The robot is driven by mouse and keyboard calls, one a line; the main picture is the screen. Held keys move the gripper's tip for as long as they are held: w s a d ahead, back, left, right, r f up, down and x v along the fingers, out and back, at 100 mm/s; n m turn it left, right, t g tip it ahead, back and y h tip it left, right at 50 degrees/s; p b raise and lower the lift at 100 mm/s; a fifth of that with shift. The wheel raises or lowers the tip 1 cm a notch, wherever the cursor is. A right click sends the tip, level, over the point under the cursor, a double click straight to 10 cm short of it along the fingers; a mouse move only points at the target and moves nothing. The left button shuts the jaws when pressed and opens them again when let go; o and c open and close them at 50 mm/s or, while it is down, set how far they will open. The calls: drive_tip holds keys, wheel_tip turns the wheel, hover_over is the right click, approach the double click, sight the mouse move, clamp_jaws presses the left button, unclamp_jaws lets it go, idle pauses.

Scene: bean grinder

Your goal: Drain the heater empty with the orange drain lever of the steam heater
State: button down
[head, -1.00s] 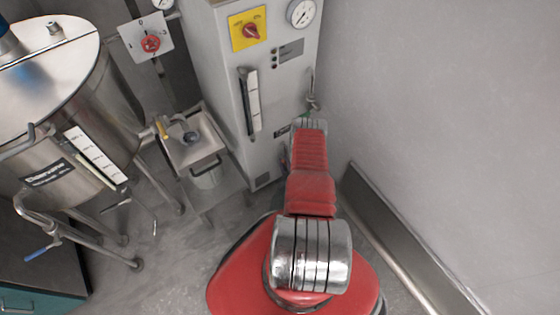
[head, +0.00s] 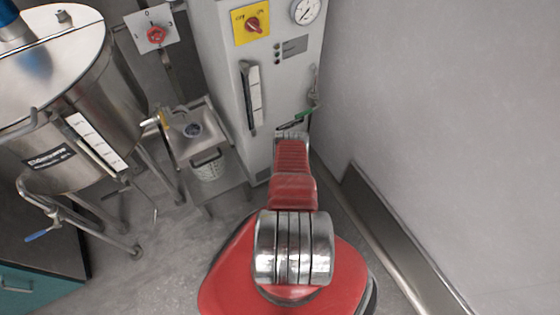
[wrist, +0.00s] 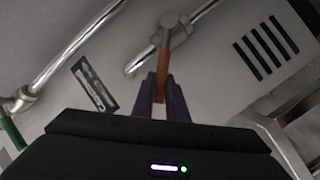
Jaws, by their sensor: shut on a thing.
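The steam heater (head: 295,75) is the tall grey cabinet near the wall in the head view. Its orange drain lever (wrist: 162,62) shows in the wrist view, hanging from a metal fitting at the end of a short pipe. My gripper (wrist: 161,86) is shut on the lower part of this lever, one dark finger on each side. In the head view my red arm hides the gripper and the drain lever.
A green handle (wrist: 13,133) and a steel pipe (wrist: 85,45) are left of the lever in the wrist view. In the head view a small sink (head: 193,130) with a basket under it stands left of the heater; a wall (head: 440,110) rises at the right.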

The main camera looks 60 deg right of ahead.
drive_tip(key=shift+s+a+f, duration=0.15)
drive_tip(key=shift+s, duration=0.05)
drive_tip(key=c, duration=1.7)
unclamp_jaws()
drive_tip(key=shift+c, duration=0.2)
drive_tip(key=shift+w, duration=0.1)
